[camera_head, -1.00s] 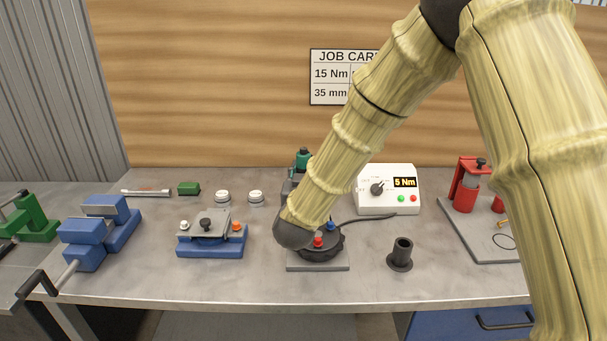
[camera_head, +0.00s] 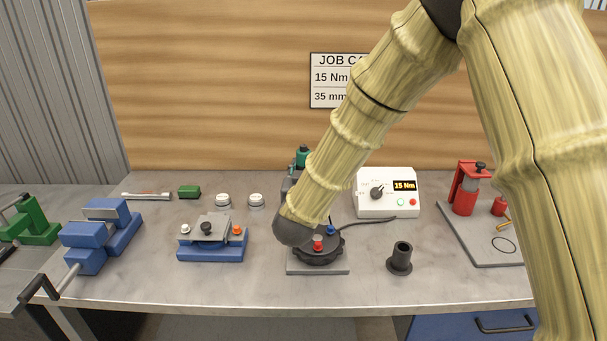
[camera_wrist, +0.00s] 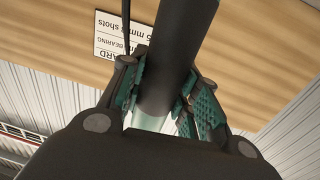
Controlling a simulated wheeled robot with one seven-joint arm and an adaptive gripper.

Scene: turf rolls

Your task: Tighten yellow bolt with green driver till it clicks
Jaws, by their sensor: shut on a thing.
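My gripper (camera_wrist: 165,105) is shut on the green driver (camera_wrist: 168,75); in the wrist view its dark shaft runs between the fingers, with green around it. A green top (camera_head: 302,154) shows past my arm in the head view. My wrist hangs over a dark round flange (camera_head: 322,255) on a grey plate. A red bolt (camera_head: 318,243) and a blue bolt (camera_head: 330,230) show on the flange. I see no yellow bolt; my arm covers part of the flange, including any contact with the driver. The controller (camera_head: 377,207) behind reads 15 Nm.
A dark flanged sleeve (camera_head: 400,257) stands right of the flange. A red press (camera_head: 465,190) is farther right. A blue fixture (camera_head: 211,252) and a blue vice (camera_head: 90,234) stand left. A cable runs to the controller. The bench front is clear.

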